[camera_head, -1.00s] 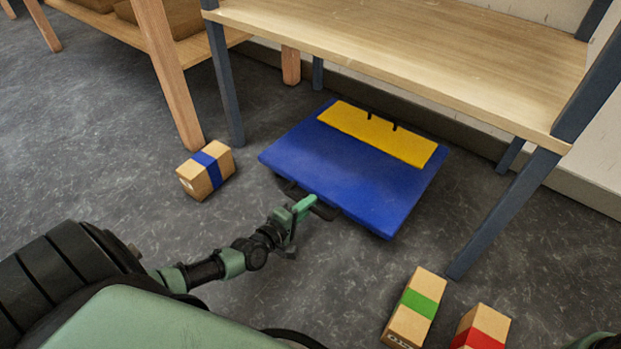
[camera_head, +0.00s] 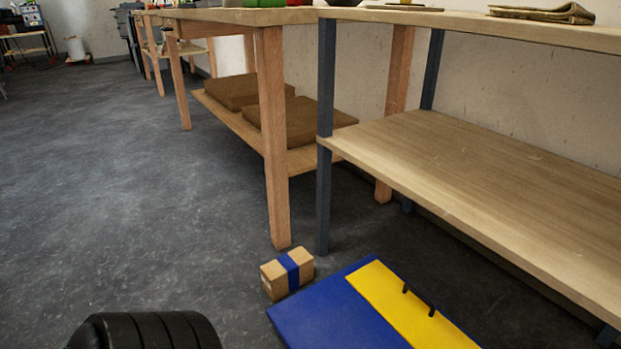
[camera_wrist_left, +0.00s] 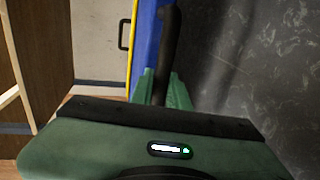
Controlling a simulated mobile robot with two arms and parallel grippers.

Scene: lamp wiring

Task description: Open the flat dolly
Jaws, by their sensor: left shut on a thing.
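The flat dolly (camera_head: 320,312) lies on the floor at the bottom of the head view, cut off by the lower edge. Its deck is blue with a yellow panel (camera_head: 394,309), which carries a small black bracket. In the left wrist view the blue deck (camera_wrist_left: 147,40) runs up the middle, with a black handle (camera_wrist_left: 169,45) along it. The green fingers of my left gripper (camera_wrist_left: 165,90) are shut on this handle. My left gripper is outside the head view. My right gripper is in neither view.
A box with a blue band (camera_head: 287,273) stands on the floor just left of the dolly. A shelf unit with dark posts (camera_head: 326,140) rises behind and right of it. A wooden table (camera_head: 272,140) stands behind the box. The floor (camera_head: 120,200) at left is open.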

